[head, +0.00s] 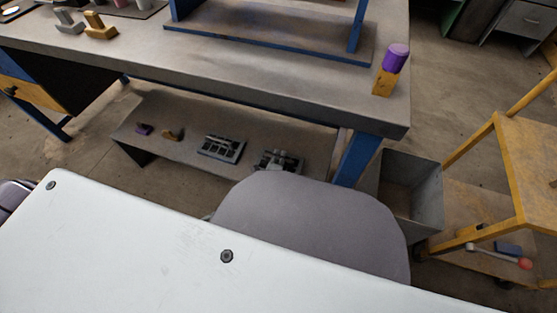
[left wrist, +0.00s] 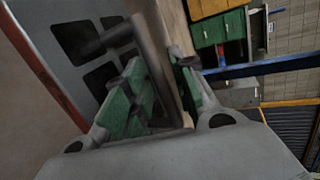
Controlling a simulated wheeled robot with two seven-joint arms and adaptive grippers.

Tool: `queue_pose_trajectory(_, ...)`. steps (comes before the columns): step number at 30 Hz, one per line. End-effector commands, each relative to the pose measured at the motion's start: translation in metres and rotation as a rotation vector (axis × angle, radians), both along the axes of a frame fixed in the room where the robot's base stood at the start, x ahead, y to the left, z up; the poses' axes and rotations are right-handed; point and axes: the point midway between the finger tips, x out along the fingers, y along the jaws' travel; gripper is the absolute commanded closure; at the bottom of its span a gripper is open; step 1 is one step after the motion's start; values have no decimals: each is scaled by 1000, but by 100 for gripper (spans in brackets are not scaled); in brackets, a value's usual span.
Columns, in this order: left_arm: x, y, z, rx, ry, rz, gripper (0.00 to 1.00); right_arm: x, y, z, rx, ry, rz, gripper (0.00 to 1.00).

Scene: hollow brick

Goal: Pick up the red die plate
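In the left wrist view, a grey plate (left wrist: 70,15) with dark rounded openings and a thin red edge fills the upper left. I cannot tell for sure that it is the red die plate. A dark rod stands out from it towards a bar (left wrist: 153,35) with a tan face. My left gripper (left wrist: 168,85) has its green-padded fingers on both sides of this bar. I cannot tell whether they press on it. The head view shows no clearly red plate, and neither gripper can be made out there.
In the head view, two grey slotted plates (head: 221,148) (head: 279,161) lie on the low shelf (head: 185,115). A purple-and-yellow block (head: 389,70) stands at the workbench's (head: 270,85) right corner. A grey bin (head: 412,195) and yellow cart (head: 510,170) stand at right.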

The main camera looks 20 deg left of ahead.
Motion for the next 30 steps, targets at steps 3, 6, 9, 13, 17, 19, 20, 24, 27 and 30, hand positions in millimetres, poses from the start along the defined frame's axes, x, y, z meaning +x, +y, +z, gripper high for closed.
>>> queue_pose_trajectory(3,-2,-2,-1,-1,0,0,74,-1,0,-2,-1,0,1,60)
queue_pose_trajectory(6,-2,-2,-1,-1,0,1,74,-2,0,-3,-1,1,1,60)
queue_pose_trajectory(9,-2,-2,-1,-1,0,1,74,-3,-1,-3,-1,3,2,60)
queue_pose_trajectory(13,-2,-2,-1,-1,0,1,74,-5,-1,-4,-2,7,2,60)
queue_pose_trajectory(17,-2,-2,-1,-1,0,1,74,-6,-1,-5,-2,10,2,60)
queue_pose_trajectory(19,-2,-2,-1,-1,0,1,78,-6,-1,-5,-2,10,2,60)
queue_pose_trajectory(20,-2,-2,-1,-1,0,1,82,-6,-1,-5,-2,10,2,60)
queue_pose_trajectory(24,-2,-2,-1,-1,0,1,100,-6,-1,-5,-2,8,3,60)
queue_pose_trajectory(27,-2,-2,-1,0,0,1,100,-4,-1,-4,-2,6,3,60)
queue_pose_trajectory(30,-2,-1,-1,1,1,1,100,-2,-1,-2,-2,2,2,60)
